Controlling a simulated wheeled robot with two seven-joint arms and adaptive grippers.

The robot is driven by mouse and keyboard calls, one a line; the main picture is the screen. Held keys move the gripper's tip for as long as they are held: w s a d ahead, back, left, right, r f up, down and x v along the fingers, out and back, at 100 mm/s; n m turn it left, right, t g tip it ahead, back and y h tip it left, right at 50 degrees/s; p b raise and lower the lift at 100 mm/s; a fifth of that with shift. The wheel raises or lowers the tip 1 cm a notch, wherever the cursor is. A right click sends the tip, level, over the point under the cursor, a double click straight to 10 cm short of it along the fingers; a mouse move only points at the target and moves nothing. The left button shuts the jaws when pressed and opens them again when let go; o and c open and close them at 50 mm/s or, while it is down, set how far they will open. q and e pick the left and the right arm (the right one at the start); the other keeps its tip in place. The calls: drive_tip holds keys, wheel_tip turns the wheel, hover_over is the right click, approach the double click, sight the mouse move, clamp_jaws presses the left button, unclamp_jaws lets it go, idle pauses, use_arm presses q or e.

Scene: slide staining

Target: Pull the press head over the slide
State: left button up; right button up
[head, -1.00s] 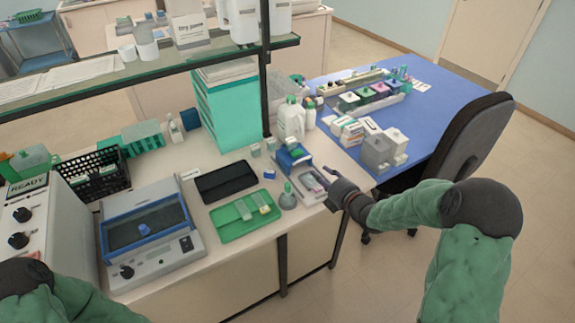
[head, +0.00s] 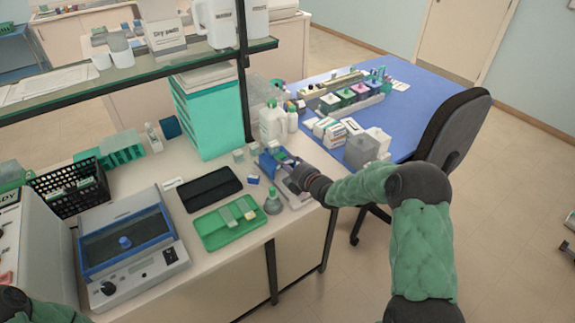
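The press, with its blue head (head: 268,163), stands near the right front corner of the bench. Its pale base (head: 298,202) shows partly below my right gripper. My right gripper (head: 290,180) is over the press, at the front of the blue head; I cannot tell whether it touches the head or whether its fingers are open or shut. The slide in the press bed is hidden behind the gripper. My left gripper is out of view; only a bit of my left arm shows at the lower left.
A green tray (head: 215,240) with slides and a green-topped dropper bottle (head: 273,204) stand left of the press. White bottles (head: 272,124) stand behind it. A black tray (head: 209,188) and a blue-framed device (head: 125,268) are farther left. A blue table (head: 405,115) and a chair are to the right.

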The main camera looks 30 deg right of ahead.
clamp_jaws()
drive_tip(key=v, duration=0.3)
drive_tip(key=f+b+v, duration=0.1)
drive_tip(key=v, duration=0.4)
drive_tip(key=shift+s+f+b, duration=0.3)
drive_tip(key=shift+s+b, duration=0.1)
drive_tip(key=shift+s, duration=0.2)
drive_tip(key=shift+f, duration=0.1)
drive_tip(key=shift+c, duration=1)
unclamp_jaws()
drive_tip(key=shift+o, duration=1)
drive_tip(key=shift+s, duration=0.25)
drive_tip(key=shift+w, duration=0.1)
